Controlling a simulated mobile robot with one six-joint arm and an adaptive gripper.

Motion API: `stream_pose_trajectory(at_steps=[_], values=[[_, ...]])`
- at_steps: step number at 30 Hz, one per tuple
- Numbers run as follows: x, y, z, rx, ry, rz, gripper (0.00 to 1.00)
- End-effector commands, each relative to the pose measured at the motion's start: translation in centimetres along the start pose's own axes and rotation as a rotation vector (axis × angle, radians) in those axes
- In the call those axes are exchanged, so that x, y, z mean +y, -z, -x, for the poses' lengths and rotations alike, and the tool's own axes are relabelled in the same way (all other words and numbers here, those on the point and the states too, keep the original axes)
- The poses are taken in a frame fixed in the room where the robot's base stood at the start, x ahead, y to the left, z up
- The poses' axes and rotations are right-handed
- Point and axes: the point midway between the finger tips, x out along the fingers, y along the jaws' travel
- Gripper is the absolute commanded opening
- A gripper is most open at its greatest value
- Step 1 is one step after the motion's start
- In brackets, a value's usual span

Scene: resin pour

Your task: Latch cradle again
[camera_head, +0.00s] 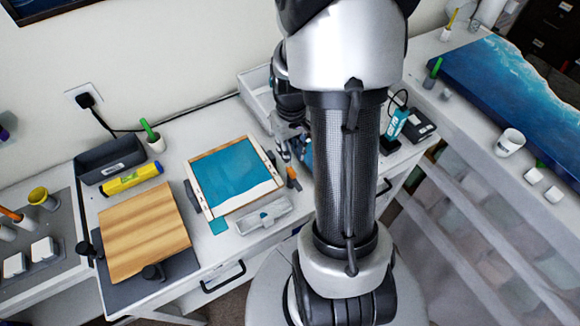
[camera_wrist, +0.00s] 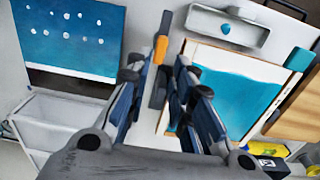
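A grey lever with an orange band (camera_wrist: 160,48) lies between and just beyond my fingertips in the wrist view. The orange part (camera_head: 292,175) also shows in the head view, at the right side of a pale-framed panel with a teal pour (camera_head: 232,175). That panel also shows in the wrist view (camera_wrist: 235,90). I cannot tell which part is the cradle's latch. My gripper (camera_wrist: 158,78) is open, with a gap between its fingers, and I see nothing clasped. In the head view my gripper (camera_head: 284,152) is partly hidden by my arm.
A grey holder with a blue spot (camera_head: 264,215) lies in front of the panel. A wooden board (camera_head: 145,230) is on the left. A blue panel with pale spots (camera_wrist: 68,38) and a white bin (camera_wrist: 62,118) are near my gripper. A teal bottle (camera_head: 394,124) stands behind to the right.

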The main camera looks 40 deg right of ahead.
Motion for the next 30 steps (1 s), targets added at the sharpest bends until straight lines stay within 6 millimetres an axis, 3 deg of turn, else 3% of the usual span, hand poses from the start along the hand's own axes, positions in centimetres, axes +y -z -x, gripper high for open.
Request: stream_pose_trajectory(at_steps=[1,6,12,24,30], values=[[-0.1,-0.1,-1.4,-0.005,0.002,0.0,0.22],[-0.1,-0.1,-4.7,-0.005,0.002,0.0,0.22],[0.0,-0.1,-7.0,-0.001,0.001,0.0,0.22],[0.0,0.0,-7.6,0.0,0.0,0.0,0.22],[0.0,0.0,-7.6,0.0,0.0,0.0,0.08]])
